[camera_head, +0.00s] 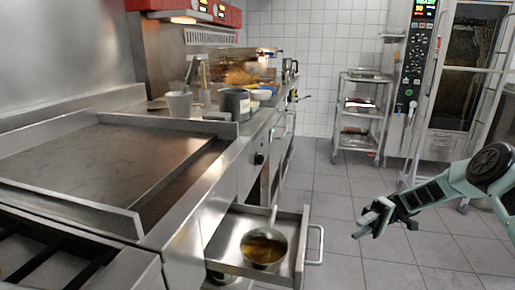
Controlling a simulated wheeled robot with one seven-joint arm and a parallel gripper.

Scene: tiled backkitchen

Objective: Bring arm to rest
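My arm (435,193) reaches in from the right edge, pale green and black, and ends in my gripper (364,226). The gripper hangs in the air over the grey floor, right of an open drawer. It holds nothing that I can see. It is small and seen at an angle, so I cannot tell whether its fingers are open or shut. The steel drawer (228,262) is pulled out under the counter. A round pan (264,248) with brownish contents sits in it, its handle pointing to the back. The drawer's handle (318,245) is on its right side, apart from my gripper.
A steel griddle counter (100,150) fills the left, with pots (236,103) and containers (179,104) farther along it. A wheeled rack (361,115) and a tall oven (460,80) stand at the back right. The tiled floor (330,180) between is clear.

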